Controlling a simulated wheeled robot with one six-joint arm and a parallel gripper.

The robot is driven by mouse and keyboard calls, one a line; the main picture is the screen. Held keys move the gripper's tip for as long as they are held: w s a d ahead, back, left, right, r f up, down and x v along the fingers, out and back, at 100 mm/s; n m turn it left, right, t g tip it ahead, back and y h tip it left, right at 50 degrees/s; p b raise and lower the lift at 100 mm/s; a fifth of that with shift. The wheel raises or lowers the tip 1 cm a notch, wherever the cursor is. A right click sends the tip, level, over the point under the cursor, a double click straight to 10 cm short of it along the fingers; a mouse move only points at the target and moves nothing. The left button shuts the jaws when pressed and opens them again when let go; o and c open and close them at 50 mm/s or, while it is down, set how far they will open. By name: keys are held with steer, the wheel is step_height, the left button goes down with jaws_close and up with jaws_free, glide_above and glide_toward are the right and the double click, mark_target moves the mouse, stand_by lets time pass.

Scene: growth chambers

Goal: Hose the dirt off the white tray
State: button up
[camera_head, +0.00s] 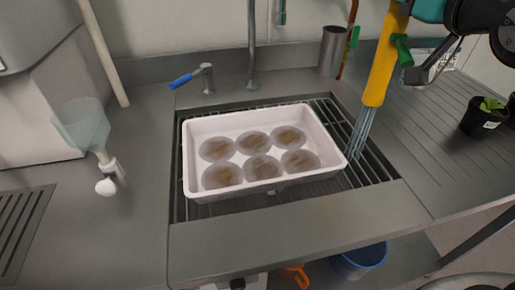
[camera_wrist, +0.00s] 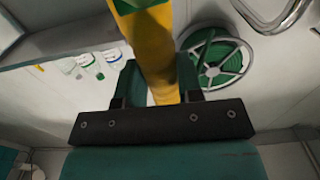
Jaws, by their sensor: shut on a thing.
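The white tray (camera_head: 200,128) sits on the slatted rack over the sink, with several round brown dirt patches (camera_head: 257,167) on its floor. My gripper (camera_head: 403,48) is at the upper right, shut on the yellow hose wand (camera_head: 380,72). The wand points down, and bluish water streams (camera_head: 360,133) leave its tip. The streams fall at the tray's right end, on or just beside the rim, away from the patches. The wrist view shows the yellow wand (camera_wrist: 158,55) between the green fingers.
A blue-handled tap (camera_head: 190,77) and a tall spout (camera_head: 252,60) stand behind the tray. A funnel-like clear vessel (camera_head: 83,127) is at left. A black plant pot (camera_head: 484,117) stands on the right drainboard. A hose reel (camera_wrist: 215,58) shows in the wrist view.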

steer(key=s+a+b, duration=0.2)
steer(key=a+b, duration=0.5)
steer(key=a, duration=0.5)
steer(key=shift+s+b, duration=0.2)
steer(key=shift+b, duration=0.2)
stand_by(0.3)
steer(key=shift+w, duration=0.15)
steer(key=shift+w, duration=0.1)
stand_by(1.3)
steer(key=shift+w+d+p, duration=0.2)
steer(key=shift+w, duration=1.25)
steer(key=shift+w+d+p, duration=0.15)
steer(key=shift+w+d, duration=0.05)
steer(key=shift+w, duration=1.2)
